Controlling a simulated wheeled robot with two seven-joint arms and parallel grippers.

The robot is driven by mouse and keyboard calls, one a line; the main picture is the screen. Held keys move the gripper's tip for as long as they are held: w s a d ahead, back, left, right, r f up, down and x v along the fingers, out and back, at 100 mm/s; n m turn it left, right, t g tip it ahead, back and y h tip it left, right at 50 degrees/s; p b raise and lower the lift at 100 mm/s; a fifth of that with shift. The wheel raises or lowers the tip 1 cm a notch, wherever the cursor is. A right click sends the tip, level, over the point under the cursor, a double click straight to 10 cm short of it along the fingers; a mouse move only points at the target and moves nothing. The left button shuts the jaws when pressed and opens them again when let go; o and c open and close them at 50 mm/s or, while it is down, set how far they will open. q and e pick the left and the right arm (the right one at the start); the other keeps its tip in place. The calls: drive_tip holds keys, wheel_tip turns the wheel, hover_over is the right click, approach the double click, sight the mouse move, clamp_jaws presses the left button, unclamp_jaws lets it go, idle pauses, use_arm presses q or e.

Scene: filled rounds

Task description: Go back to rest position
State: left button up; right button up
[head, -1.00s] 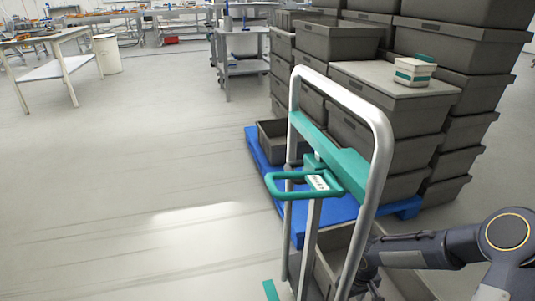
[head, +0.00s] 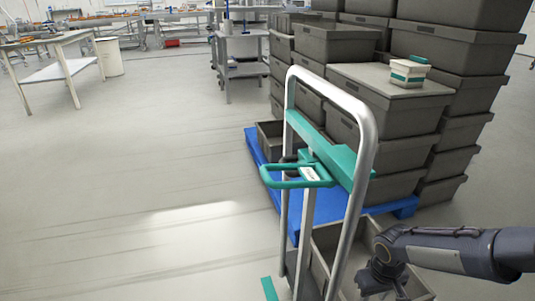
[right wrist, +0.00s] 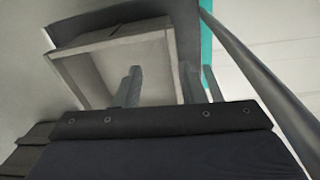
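My right gripper (head: 378,292) is low at the lower right in the head view, over or beside an open grey bin (head: 322,262) at the base of the trolley. In the right wrist view its two fingers (right wrist: 170,85) stand apart with nothing between them, and the open bin (right wrist: 120,58) lies beyond them. The trolley has a tall silver handle frame (head: 367,130) with a teal crossbar (head: 335,155). My left gripper is not in view.
Stacked grey crates (head: 400,115) stand on a blue pallet (head: 405,207) behind the trolley. A small white and teal box (head: 409,73) sits on one crate. The trolley frame (right wrist: 250,75) passes close at the right in the wrist view.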

drive_tip(key=s+a+r+m+t+y, duration=0.2)
drive_tip(key=s+a+r+t, duration=0.1)
drive_tip(key=s+r, duration=0.55)
drive_tip(key=s+a+r+m+t+y, duration=0.2)
drive_tip(key=s+a+r, duration=0.1)
drive_tip(key=s+r, duration=0.55)
wheel_tip(320, 180, up, 29)
drive_tip(key=p, duration=3.1)
drive_tip(key=shift+s+r+p, duration=0.15)
drive_tip(key=shift+s+p, duration=0.25)
